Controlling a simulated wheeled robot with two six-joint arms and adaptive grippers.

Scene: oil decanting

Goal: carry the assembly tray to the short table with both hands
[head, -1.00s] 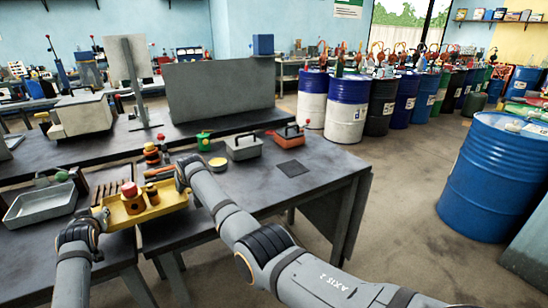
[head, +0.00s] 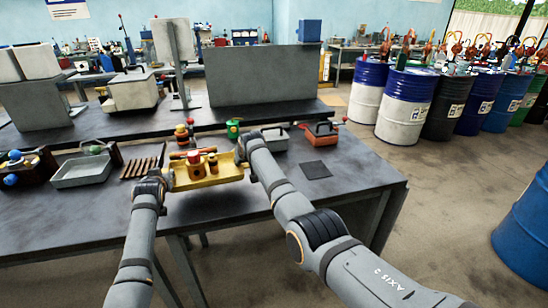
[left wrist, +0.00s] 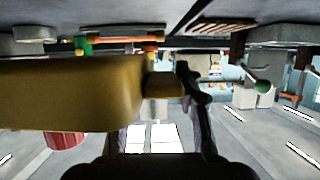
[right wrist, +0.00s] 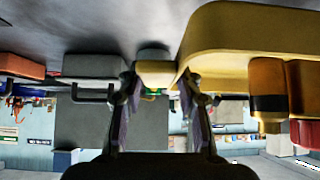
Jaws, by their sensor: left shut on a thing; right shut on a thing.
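The yellow assembly tray (head: 222,176) is held between my two grippers, over the near edge area of the grey table in the head view. It carries a yellow part with a red top (head: 194,164) and a smaller dark-banded part (head: 213,163). My left gripper (head: 168,178) is shut on the tray's left end; the left wrist view shows the tray wall (left wrist: 75,90) and its end tab (left wrist: 163,84) at the fingers. My right gripper (head: 240,158) is shut on the right end; the right wrist view shows the tab (right wrist: 155,74) between the fingers.
A grey metal tray (head: 83,171) and a slotted brown rack (head: 140,166) lie left on the table. A grey toolbox (head: 274,139), a red toolbox (head: 321,134) and a dark square mat (head: 315,170) are at the right. A blue drum (head: 523,225) stands on the floor at far right.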

